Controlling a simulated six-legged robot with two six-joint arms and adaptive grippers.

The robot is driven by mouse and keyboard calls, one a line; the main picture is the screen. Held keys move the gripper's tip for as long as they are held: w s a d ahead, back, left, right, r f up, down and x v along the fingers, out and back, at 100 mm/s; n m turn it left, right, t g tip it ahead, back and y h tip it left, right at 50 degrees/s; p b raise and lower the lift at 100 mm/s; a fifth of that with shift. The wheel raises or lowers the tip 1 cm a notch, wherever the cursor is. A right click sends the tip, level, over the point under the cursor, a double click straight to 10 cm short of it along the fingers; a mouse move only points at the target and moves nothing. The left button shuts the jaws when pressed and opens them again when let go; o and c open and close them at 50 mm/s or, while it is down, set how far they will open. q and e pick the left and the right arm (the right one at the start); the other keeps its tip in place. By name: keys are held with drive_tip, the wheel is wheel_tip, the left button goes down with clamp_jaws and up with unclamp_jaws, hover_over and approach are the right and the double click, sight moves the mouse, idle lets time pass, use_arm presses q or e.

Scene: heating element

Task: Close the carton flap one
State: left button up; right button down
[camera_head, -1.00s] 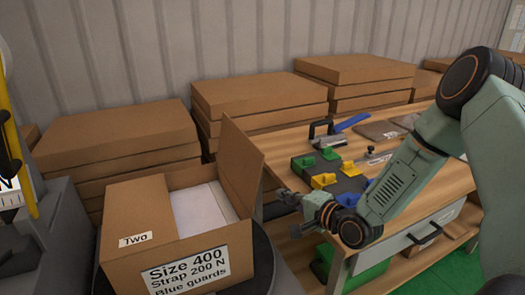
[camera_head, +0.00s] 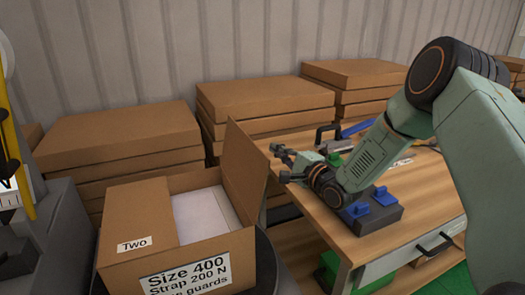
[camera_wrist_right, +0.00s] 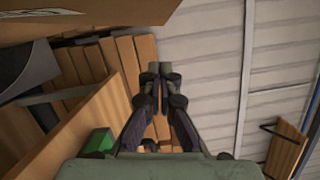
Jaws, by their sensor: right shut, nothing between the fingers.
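An open carton (camera_head: 205,259) stands at the front left, with a white sheet or block (camera_head: 203,216) showing inside. Its left flap (camera_head: 140,222), labelled "Two", lies flat over the left part of the opening. Its right flap (camera_head: 244,168) stands upright, leaning slightly outward; I see no label on it. My right gripper (camera_head: 280,162) is to the right of the upright flap, near its upper edge, and appears apart from it. It is shut and empty; its closed fingers also show in the wrist view (camera_wrist_right: 160,70). My left gripper is out of view.
A wooden workbench (camera_head: 415,205) lies right of the carton, carrying a dark block with blue parts (camera_head: 375,210) beneath my right arm. Stacks of flat cardboard boxes (camera_head: 120,130) line the wall behind. A green bin (camera_head: 375,277) sits under the bench.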

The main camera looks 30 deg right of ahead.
drive_tip(key=a, duration=0.1)
drive_tip(key=w+a, duration=0.1)
drive_tip(key=a+r, duration=0.1)
drive_tip(key=a, duration=0.1)
drive_tip(key=shift+w, duration=0.25)
drive_tip(key=shift+s+d+r, duration=0.1)
drive_tip(key=shift+d, duration=0.05)
